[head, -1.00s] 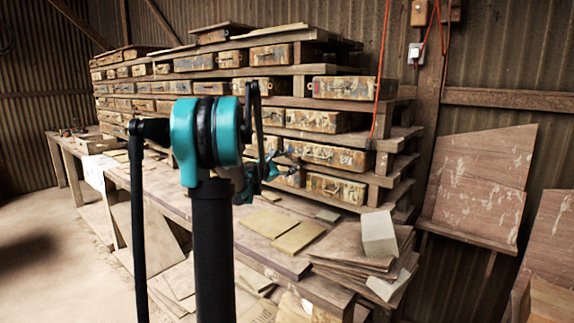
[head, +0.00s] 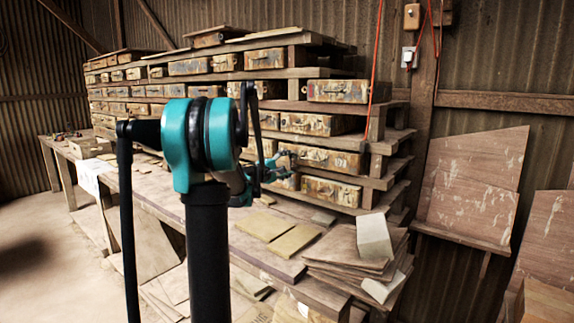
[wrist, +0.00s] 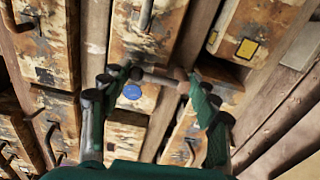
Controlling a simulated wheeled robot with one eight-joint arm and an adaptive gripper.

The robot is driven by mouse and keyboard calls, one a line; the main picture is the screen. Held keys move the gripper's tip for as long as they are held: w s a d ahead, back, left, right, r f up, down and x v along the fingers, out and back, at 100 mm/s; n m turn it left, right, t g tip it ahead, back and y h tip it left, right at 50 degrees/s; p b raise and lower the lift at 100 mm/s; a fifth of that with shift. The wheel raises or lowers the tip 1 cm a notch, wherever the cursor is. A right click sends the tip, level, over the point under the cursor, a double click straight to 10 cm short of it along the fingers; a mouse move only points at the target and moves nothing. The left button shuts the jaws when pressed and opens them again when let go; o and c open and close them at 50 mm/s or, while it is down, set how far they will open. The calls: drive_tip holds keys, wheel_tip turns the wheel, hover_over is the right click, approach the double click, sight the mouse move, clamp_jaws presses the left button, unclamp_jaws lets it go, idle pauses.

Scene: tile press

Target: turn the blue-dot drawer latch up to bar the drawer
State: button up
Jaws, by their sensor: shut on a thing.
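The blue dot (wrist: 132,92) marks a worn, rusty drawer front (wrist: 133,101) in the middle of the wrist view. The latch (wrist: 155,79), a pale bar with a brown end, lies nearly level just right of and above the dot. My gripper (wrist: 163,78) is shut on the latch, with a finger toward each end of the bar. The fingers hide part of the drawer front, and the exact contact is hard to see. In the head view my gripper (head: 284,161) is at the drawer stack's lower right part, and the dot cannot be made out.
Other drawers with metal handles surround it, including a yellow-square drawer (wrist: 247,48) and a black-square drawer (wrist: 45,75). Wooden shelf boards run between them. A bench (head: 250,250) with loose tiles (head: 265,225) stands below. A red cord (head: 375,60) hangs at right.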

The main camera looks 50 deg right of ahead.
drive_tip(key=shift+f+m, duration=0.2)
drive_tip(key=shift+m, duration=0.2)
drive_tip(key=shift+s, duration=0.1)
drive_tip(key=o, duration=1.1)
drive_tip(key=shift+c, duration=0.2)
drive_tip(key=shift+a, duration=0.35)
drive_tip(key=a, duration=1.1)
drive_tip(key=shift+s+a, duration=0.15)
drive_tip(key=shift+s, duration=0.25)
